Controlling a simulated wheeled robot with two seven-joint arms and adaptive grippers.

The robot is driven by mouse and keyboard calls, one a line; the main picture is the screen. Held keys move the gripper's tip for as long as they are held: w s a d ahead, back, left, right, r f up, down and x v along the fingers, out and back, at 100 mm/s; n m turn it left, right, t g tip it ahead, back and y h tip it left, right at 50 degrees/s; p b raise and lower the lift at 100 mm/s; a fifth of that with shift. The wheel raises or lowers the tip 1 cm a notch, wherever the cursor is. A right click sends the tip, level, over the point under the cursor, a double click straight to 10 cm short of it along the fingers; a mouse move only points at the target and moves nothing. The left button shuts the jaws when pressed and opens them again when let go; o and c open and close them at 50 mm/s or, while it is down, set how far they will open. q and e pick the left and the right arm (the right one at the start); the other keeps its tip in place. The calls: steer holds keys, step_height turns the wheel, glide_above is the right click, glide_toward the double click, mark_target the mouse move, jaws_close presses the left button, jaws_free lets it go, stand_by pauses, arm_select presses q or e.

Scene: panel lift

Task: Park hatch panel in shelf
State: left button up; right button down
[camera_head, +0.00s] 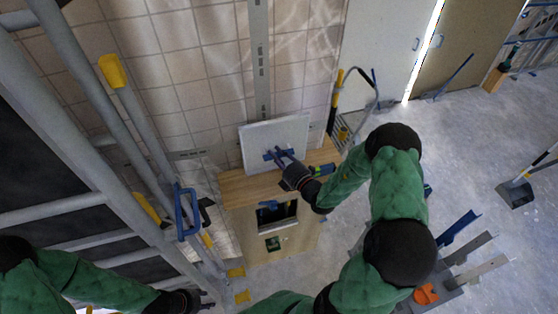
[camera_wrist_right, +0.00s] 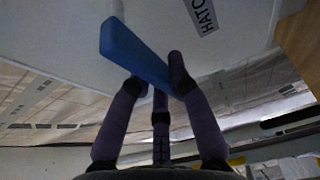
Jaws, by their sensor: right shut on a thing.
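The white hatch panel (camera_head: 262,133) stands roughly upright at the back of the wooden cabinet's top (camera_head: 240,186), close to the tiled wall. In the right wrist view the panel (camera_wrist_right: 240,45) fills the upper part and carries a label starting "HATC" (camera_wrist_right: 203,14). My right gripper (camera_head: 283,157) is shut on the panel's blue handle, which shows as a blue bar in the right wrist view (camera_wrist_right: 135,52). I cannot tell whether the panel's lower edge touches the wood. My left gripper (camera_head: 207,299) is low at the left, away from the panel; its fingers are too small to read.
A grey metal frame (camera_head: 95,150) with yellow caps crosses the left side. Metal brackets (camera_head: 465,245) lie at the right; open floor lies beyond.

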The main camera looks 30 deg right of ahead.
steer(key=shift+w+d+b, duration=0.2)
steer(key=shift+w+b, duration=0.1)
steer(key=shift+w, duration=0.45)
steer(key=shift+w+d, duration=0.15)
steer(key=shift+w, duration=0.5)
steer(key=shift+w+d, duration=0.15)
steer(key=shift+w, duration=0.5)
steer(key=shift+s+f, duration=0.1)
steer(key=shift+f, duration=0.25)
steer(key=shift+f+b, duration=1)
steer(key=shift+f, duration=0.4)
stand_by(0.4)
steer(key=shift+f, duration=0.3)
stand_by(0.6)
